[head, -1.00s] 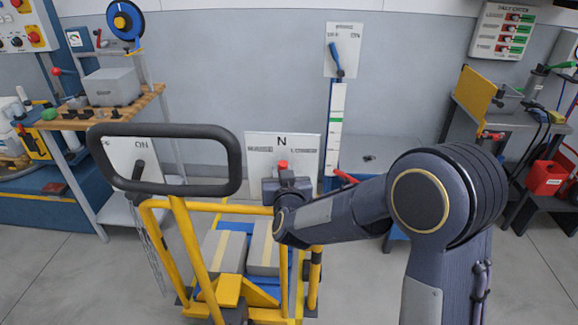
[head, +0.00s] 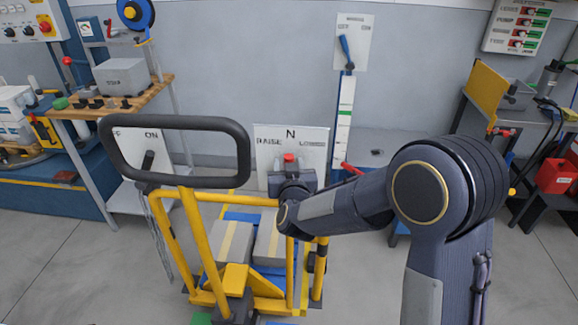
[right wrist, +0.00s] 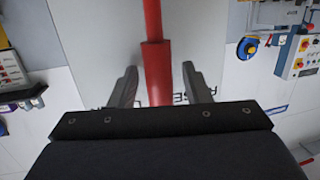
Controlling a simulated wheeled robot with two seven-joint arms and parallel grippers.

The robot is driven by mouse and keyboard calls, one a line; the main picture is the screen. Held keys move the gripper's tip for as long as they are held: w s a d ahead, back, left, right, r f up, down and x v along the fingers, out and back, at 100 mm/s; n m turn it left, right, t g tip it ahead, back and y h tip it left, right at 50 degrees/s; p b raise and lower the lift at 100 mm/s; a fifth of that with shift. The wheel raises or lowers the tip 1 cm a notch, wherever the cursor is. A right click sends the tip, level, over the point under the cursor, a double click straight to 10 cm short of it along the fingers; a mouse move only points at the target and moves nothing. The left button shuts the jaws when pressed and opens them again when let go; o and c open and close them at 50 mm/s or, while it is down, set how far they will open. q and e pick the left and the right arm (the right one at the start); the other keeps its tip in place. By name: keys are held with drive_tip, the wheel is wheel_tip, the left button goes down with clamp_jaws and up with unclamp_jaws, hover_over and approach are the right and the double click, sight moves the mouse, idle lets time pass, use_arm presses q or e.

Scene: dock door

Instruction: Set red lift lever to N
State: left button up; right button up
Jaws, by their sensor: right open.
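The red lift lever shows as a red knob (head: 289,157) just above my right gripper (head: 291,176), in front of a white placard (head: 313,137). The placard reads N at the top, RAISE on the left and LOWER on the right. The knob appears below the N, between the two words. In the right wrist view the red lever (right wrist: 155,75) runs between the two fingers of my right gripper (right wrist: 158,75). The fingers are apart, one on each side, with a gap visible on both sides. The lever's lower part is hidden. My left gripper is out of view.
A black loop handle (head: 174,122) on a yellow-framed cart (head: 196,240) stands just left of the gripper. A smaller ON placard (head: 140,147) has a dark lever. Grey boxes (head: 229,240) sit on the cart. A wall switch with a blue handle (head: 346,50) is behind.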

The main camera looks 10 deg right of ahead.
drive_tip(key=s+r, duration=0.1)
drive_tip(key=s, duration=0.6)
drive_tip(key=shift+s+a, duration=0.35)
drive_tip(key=s+d+r+g+y+p, duration=0.2)
drive_tip(key=s+d+r+y, duration=0.1)
drive_tip(key=s, duration=0.2)
drive_tip(key=s+d+r+g+y+p, duration=0.1)
drive_tip(key=s+d+r+g+y, duration=0.15)
drive_tip(key=s, duration=0.25)
drive_tip(key=s+d+f+g+p, duration=0.1)
drive_tip(key=s+d+g, duration=0.1)
drive_tip(key=s, duration=0.8)
drive_tip(key=s+d+f+g+p, duration=0.1)
drive_tip(key=s+g, duration=0.3)
drive_tip(key=s, duration=0.5)
drive_tip(key=shift+s+d+f+m+p, duration=0.35)
drive_tip(key=shift+d+f+m+p, duration=0.1)
drive_tip(key=shift+d, duration=0.25)
